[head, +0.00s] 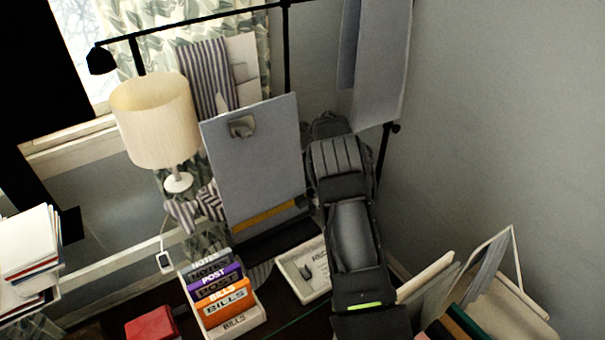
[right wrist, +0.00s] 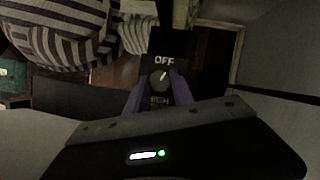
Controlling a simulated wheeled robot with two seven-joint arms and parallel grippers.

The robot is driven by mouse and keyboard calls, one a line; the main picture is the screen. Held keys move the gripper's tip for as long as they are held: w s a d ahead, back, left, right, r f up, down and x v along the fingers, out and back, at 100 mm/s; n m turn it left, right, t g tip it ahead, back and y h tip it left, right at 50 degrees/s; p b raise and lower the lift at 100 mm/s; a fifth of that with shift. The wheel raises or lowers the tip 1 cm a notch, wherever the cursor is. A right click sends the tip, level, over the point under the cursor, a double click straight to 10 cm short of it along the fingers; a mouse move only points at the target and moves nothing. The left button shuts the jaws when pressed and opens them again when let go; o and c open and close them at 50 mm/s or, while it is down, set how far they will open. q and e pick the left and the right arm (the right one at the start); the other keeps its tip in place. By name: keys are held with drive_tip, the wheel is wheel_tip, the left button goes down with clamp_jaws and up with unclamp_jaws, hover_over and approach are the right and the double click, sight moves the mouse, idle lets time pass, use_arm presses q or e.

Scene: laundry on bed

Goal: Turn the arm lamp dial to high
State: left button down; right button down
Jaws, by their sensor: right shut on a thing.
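The lamp dial (right wrist: 158,78) is a small round dark knob on a black panel in the right wrist view. "OFF" (right wrist: 164,59) is printed above it and a fainter word, seemingly "HIGH", below it. A small pale mark on the knob points up, slightly right, toward "OFF". My right gripper (right wrist: 160,86) has its purple fingers closed on both sides of the knob. In the head view a black arm lamp (head: 102,59) hangs from a long rod at the top left. My right arm reaches up the middle; its fingertips are hidden there. My left gripper is not in view.
A cream-shaded lamp (head: 155,120) stands left of a grey upright board (head: 255,160). Folders (head: 430,285) stand at lower right by the grey wall. Striped cloth (right wrist: 65,35) lies near the dial.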

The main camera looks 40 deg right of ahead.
drive_tip(key=c, duration=1.1)
unclamp_jaws()
drive_tip(key=b+v, duration=0.1)
drive_tip(key=v, duration=0.6)
drive_tip(key=shift+r+b, duration=0.3)
drive_tip(key=shift+r, duration=0.05)
drive_tip(key=shift+s+d, duration=0.1)
drive_tip(key=shift+s, duration=0.05)
